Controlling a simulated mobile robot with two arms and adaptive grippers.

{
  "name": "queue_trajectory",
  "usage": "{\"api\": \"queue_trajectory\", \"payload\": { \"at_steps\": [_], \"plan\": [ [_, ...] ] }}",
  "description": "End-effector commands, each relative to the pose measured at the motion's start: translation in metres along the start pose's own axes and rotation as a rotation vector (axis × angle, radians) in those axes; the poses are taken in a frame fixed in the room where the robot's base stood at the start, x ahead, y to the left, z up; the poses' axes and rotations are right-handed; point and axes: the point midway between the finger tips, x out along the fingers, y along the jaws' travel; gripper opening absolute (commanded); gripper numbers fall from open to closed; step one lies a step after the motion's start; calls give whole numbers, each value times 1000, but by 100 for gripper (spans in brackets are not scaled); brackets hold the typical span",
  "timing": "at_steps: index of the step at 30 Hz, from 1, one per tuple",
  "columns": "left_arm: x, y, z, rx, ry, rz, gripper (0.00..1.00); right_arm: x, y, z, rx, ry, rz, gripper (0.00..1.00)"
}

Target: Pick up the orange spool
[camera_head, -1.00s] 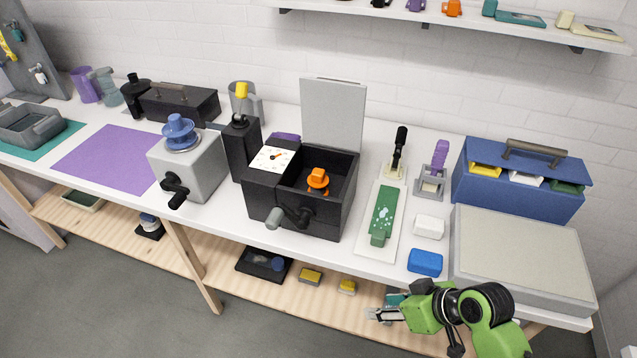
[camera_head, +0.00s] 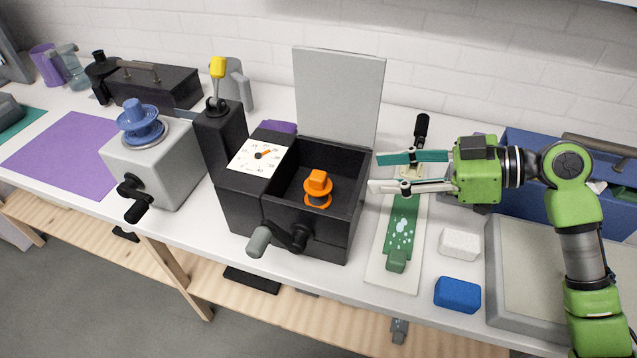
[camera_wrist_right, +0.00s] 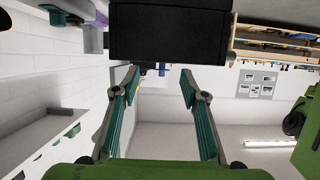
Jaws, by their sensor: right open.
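The orange spool (camera_head: 318,189) stands upright inside the open black box (camera_head: 352,212) in the head view, with a wider flange at its bottom and a knob on top. My right gripper (camera_head: 378,172) is open and empty. It points left, just right of the box and above the green board, apart from the spool. In the right wrist view my open right gripper (camera_wrist_right: 159,72) has teal-padded fingers, and the dark side of the box (camera_wrist_right: 170,32) fills the top middle. The spool is not visible there. My left gripper is not in view.
The box's grey lid (camera_head: 338,95) stands raised at its back. A crank (camera_head: 285,238) sticks out at the front. A black post with a yellow-topped lever (camera_head: 217,68) stands left. A white block (camera_head: 459,244) and blue block (camera_head: 457,294) lie on the table at right.

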Motion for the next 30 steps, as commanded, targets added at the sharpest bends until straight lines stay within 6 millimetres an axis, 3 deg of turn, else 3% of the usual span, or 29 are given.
{"api": "queue_trajectory", "payload": {
  "at_steps": [5,13,19,24,30],
  "plan": [
    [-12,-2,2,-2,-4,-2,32,27,-2,-8,-2,12,-10,40],
    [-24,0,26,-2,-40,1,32,72,-1,-6,-1,9,-6,40],
    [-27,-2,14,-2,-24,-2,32,86,-1,-5,-1,8,-6,40],
    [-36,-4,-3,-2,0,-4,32,113,-2,-6,0,8,-7,40],
    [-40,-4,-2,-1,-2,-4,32,133,-1,-5,-1,7,-5,40]
  ]
}}
